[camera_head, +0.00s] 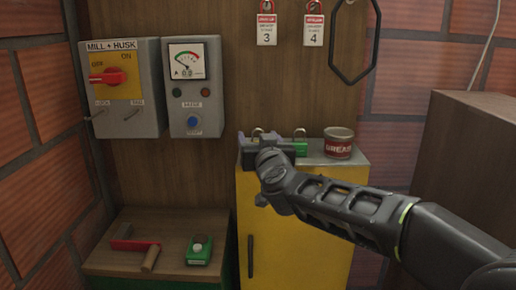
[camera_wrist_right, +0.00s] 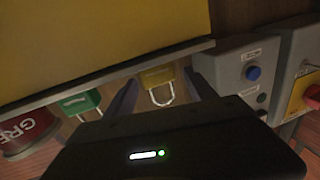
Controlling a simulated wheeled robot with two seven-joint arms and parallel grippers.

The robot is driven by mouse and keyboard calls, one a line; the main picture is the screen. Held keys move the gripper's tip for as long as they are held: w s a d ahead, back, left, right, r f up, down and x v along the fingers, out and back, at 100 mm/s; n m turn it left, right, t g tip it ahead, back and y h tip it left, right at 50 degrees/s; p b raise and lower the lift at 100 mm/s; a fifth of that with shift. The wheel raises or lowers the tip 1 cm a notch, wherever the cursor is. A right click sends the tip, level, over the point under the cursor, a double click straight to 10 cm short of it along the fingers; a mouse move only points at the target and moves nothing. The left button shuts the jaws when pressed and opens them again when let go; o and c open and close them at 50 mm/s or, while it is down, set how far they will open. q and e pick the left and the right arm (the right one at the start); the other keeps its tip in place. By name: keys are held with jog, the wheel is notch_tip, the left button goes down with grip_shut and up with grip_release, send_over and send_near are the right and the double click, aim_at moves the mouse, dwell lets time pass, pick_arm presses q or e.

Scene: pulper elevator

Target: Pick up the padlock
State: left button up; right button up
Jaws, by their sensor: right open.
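A yellow padlock (camera_wrist_right: 158,78) shows in the right wrist view, its pale shackle between the two fingers of my right gripper (camera_wrist_right: 164,88). The fingers are apart, with a gap on each side of the padlock. In the head view, my right gripper (camera_head: 262,150) is at the top of the yellow cabinet. It hides most of this padlock, and only the shackle (camera_head: 257,132) shows above it. A green padlock (camera_head: 300,147) stands just right of the gripper; it also shows in the right wrist view (camera_wrist_right: 80,103). My left gripper is not in view.
A red grease can (camera_head: 338,142) stands on the yellow cabinet (camera_head: 300,240), right of the green padlock. Grey switch boxes (camera_head: 125,115) hang on the wooden panel at the left. A low bench (camera_head: 120,262) holds a red-handled tool (camera_head: 135,246) and a green device (camera_head: 199,250).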

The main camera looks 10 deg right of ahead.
jog(key=shift+c, duration=0.3)
grip_shut()
dwell(0.3)
notch_tip(320, 180, up, 10)
jog(key=p, duration=0.5)
jog(key=shift+r+p, duration=0.1)
jog(key=shift+p, duration=0.2)
dwell(0.3)
